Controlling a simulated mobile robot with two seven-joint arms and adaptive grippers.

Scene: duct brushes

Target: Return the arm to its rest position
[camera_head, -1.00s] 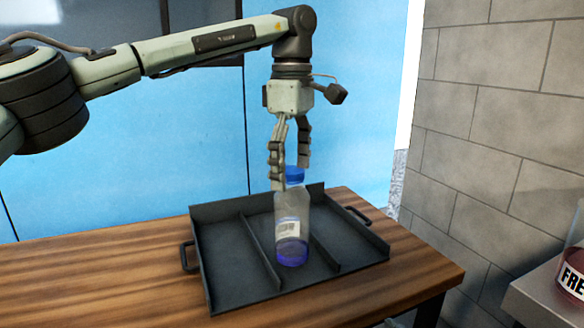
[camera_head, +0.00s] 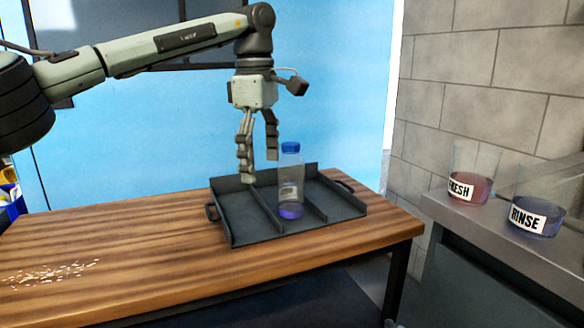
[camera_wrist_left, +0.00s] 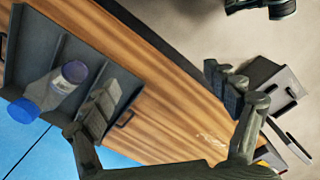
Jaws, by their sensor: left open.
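My left gripper (camera_head: 259,168) is open and empty, pointing down above the left part of the dark tray in the head view. A clear bottle (camera_head: 290,185) with a blue cap and a little blue-violet liquid stands upright in the tray's middle compartment, just right of the fingers and apart from them as far as I can tell. In the left wrist view the open fingers (camera_wrist_left: 165,105) show with nothing between them, and the bottle (camera_wrist_left: 58,88) is at the left. My right gripper is in neither view.
The divided tray (camera_head: 234,240) sits on a wooden table (camera_head: 150,250). Pale crumbs (camera_head: 50,272) lie at the table's left. Containers labelled FRESH (camera_head: 470,190) and RINSE (camera_head: 540,215) stand on a grey counter (camera_head: 480,232) at right. The table's middle is clear.

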